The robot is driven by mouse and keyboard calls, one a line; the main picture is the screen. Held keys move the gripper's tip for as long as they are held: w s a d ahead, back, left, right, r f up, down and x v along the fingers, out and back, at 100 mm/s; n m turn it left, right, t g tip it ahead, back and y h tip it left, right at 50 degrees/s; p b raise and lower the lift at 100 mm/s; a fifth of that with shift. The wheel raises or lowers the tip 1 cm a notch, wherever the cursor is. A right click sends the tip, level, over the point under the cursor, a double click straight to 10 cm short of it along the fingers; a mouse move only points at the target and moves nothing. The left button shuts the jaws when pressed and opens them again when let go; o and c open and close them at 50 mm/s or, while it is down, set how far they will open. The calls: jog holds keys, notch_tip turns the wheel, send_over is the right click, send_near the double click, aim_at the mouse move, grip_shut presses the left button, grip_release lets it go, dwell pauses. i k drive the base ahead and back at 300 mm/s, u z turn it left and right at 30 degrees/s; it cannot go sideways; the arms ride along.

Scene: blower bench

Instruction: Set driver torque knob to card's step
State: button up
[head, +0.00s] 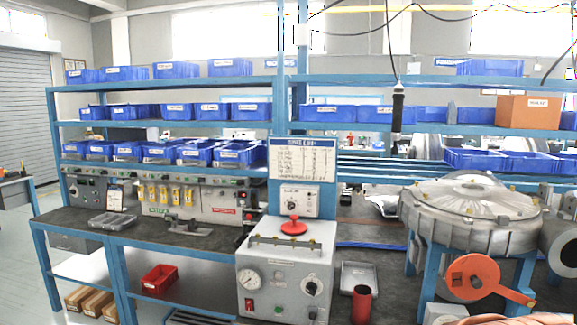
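A white card with a blue heading (302,158) is mounted above the middle of the bench. Its rows of text are too small to read. Below it is a light grey control box (312,194) with a small round dial knob (294,206) on its front. The knob's setting cannot be read, and whether it is the driver's torque knob is not certain. A dark driver (397,110) hangs upright on a cable to the right of the card. My gripper is not in view.
A grey test unit (285,280) with a gauge, a dial and a red star-shaped handle (294,227) stands in front of the control box. A red cylinder (361,304) is to its right. The large grey blower (470,212) and an orange disc (472,277) fill the right.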

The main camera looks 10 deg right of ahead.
aim_at(291, 204)
jog(key=u, duration=0.45)
jog(key=i, duration=0.7)
jog(key=u, duration=0.6)
jog(key=i, duration=1.3)
jog(key=z, duration=0.45)
